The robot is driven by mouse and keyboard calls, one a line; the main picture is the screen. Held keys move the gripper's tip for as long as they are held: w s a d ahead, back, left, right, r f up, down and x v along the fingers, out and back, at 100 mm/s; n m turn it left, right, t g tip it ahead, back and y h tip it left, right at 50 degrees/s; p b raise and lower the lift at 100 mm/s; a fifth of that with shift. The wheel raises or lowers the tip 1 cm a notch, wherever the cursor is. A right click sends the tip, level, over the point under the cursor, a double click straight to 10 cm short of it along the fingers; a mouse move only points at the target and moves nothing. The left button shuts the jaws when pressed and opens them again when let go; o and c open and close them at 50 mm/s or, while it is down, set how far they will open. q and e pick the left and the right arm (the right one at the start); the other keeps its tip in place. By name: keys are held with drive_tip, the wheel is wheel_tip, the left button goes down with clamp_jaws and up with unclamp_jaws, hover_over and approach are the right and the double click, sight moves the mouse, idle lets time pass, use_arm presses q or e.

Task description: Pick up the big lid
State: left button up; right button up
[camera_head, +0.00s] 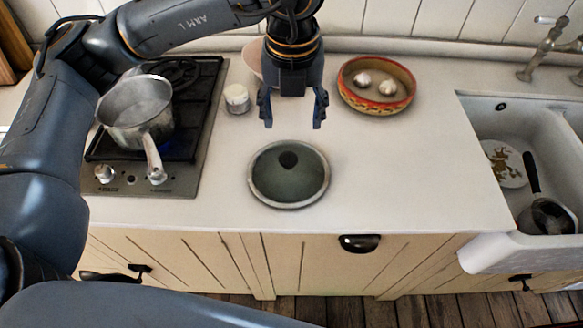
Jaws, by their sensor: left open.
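The big lid (288,189) lies on the white counter, in the middle of the head view. It is round and greenish, with a pale rim and a dark knob at its centre. My left gripper (292,122) points down above and behind the lid, with its two fingers spread apart. Nothing is between the fingers, and the gripper is apart from the lid. My right gripper is not in the head view.
A metal pot (133,116) stands on the hob (186,185) at left. A white jar (236,99) and a patterned bowl (349,101) with garlic stand behind the lid. A sink (484,106) holds a dirty plate and a pan at right. Counter right of the lid is clear.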

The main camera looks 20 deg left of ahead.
use_arm(q)
drive_tip(key=p, duration=0.2)
hover_over(288, 158)
drive_tip(key=d, duration=0.1)
drive_tip(key=f, duration=0.8)
drive_tip(key=shift+s+f, duration=0.15)
drive_tip(key=shift+s, duration=0.25)
drive_tip(key=f, duration=0.1)
drive_tip(key=f+p, duration=0.1)
drive_tip(key=a+f, duration=0.1)
drive_tip(key=f, duration=0.1)
drive_tip(key=shift+w+p, duration=0.25)
drive_tip(key=shift+p, duration=0.15)
drive_tip(key=shift+w+f, duration=0.15)
drive_tip(key=shift+f, duration=0.4)
drive_tip(key=shift+r, duration=0.1)
clamp_jaws()
